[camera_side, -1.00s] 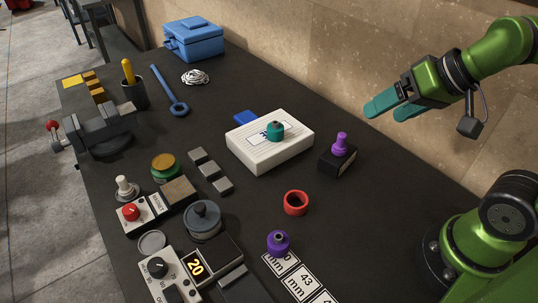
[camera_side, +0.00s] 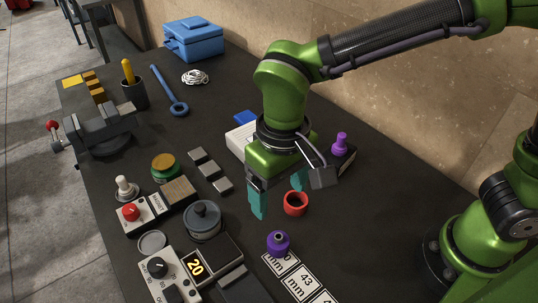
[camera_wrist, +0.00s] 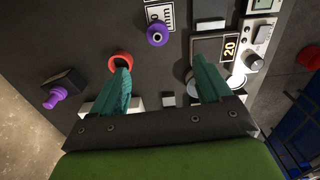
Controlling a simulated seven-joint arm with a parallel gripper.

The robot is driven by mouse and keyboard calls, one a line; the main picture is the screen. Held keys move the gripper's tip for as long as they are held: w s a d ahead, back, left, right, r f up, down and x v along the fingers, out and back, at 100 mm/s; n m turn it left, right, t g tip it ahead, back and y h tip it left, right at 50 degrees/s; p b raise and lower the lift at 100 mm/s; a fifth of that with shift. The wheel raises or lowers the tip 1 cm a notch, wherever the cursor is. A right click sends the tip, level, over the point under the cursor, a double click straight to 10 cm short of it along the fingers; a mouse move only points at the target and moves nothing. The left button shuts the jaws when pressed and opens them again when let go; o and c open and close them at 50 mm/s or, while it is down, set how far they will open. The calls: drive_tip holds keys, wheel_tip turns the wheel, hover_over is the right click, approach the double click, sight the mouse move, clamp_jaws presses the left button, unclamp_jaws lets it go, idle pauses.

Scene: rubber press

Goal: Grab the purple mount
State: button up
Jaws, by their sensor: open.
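A short purple mount (camera_side: 278,243) with a hole in its top stands on the dark table, at the edge of the white "mm" cards. In the wrist view this purple mount (camera_wrist: 157,34) shows beyond the fingertips, roughly between them. A second purple piece (camera_side: 341,142), knob-shaped, is on a black block behind my arm; it also shows at the left of the wrist view (camera_wrist: 56,95). My gripper (camera_side: 278,198) is open and empty, with teal fingers pointing down, behind the purple mount and apart from it. The fingers also show in the wrist view (camera_wrist: 166,72).
A red ring (camera_side: 296,203) lies close to the right finger. A white box (camera_side: 240,140) is partly hidden behind my gripper. A grey lidded pot (camera_side: 203,218) and a control box reading 20 (camera_side: 197,266) stand left of the mount.

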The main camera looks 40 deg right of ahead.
sight(279, 236)
drive_tip(key=shift+m, duration=0.5)
wheel_tip(279, 236, down, 16)
drive_tip(key=shift+d+f, duration=0.1)
drive_tip(key=shift+d, duration=0.05)
drive_tip(key=shift+c, duration=0.3)
drive_tip(key=c, duration=1.2)
